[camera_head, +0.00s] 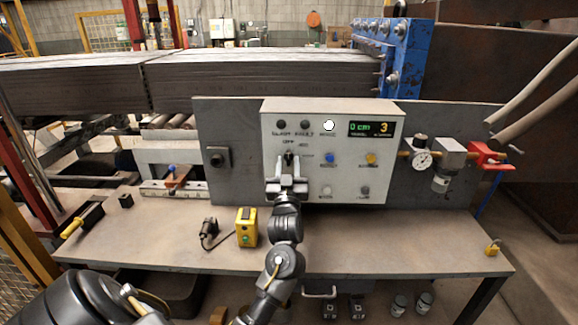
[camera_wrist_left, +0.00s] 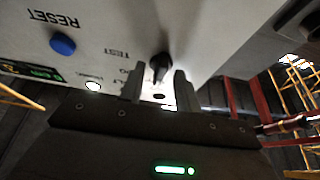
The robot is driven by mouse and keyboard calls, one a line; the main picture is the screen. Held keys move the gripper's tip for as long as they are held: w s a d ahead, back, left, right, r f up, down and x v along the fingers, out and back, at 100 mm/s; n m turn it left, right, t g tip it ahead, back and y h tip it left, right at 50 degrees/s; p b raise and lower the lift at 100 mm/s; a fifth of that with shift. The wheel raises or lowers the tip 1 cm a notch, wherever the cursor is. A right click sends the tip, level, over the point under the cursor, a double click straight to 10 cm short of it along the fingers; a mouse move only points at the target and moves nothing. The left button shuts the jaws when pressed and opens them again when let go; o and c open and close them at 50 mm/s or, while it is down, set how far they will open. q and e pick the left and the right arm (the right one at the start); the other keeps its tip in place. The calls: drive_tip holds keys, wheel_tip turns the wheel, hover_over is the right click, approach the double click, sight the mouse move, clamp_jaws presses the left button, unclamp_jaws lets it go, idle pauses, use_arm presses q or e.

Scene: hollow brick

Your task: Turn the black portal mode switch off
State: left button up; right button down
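The control panel (camera_head: 323,180) is a pale box standing on the workbench, with buttons and a display. The black portal mode switch (camera_head: 289,155) is a small rotary knob on the panel's left part. It also shows as a black knob (camera_wrist_left: 160,66) in the left wrist view. My left gripper (camera_head: 287,178) is right in front of it, open, with the fingers pointing at the panel. In the left wrist view the fingers (camera_wrist_left: 160,82) stand apart on either side of the knob's lower end. Contact with the knob cannot be told. My right gripper is out of view.
The panel carries a blue button (camera_head: 330,158), a yellow button (camera_head: 371,158) and a lit display (camera_head: 371,129). A yellow box (camera_head: 246,227) stands on the workbench (camera_head: 370,245), left of my forearm. A gauge (camera_head: 422,161) and red valve (camera_head: 485,158) are at the right. The bench's right part is mostly clear.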

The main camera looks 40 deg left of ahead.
use_arm(q)
drive_tip(key=b+v, duration=0.2)
drive_tip(key=v, duration=0.8)
drive_tip(key=shift+s+d+b, duration=0.15)
drive_tip(key=shift+s+b, duration=0.15)
drive_tip(key=shift+f, duration=0.1)
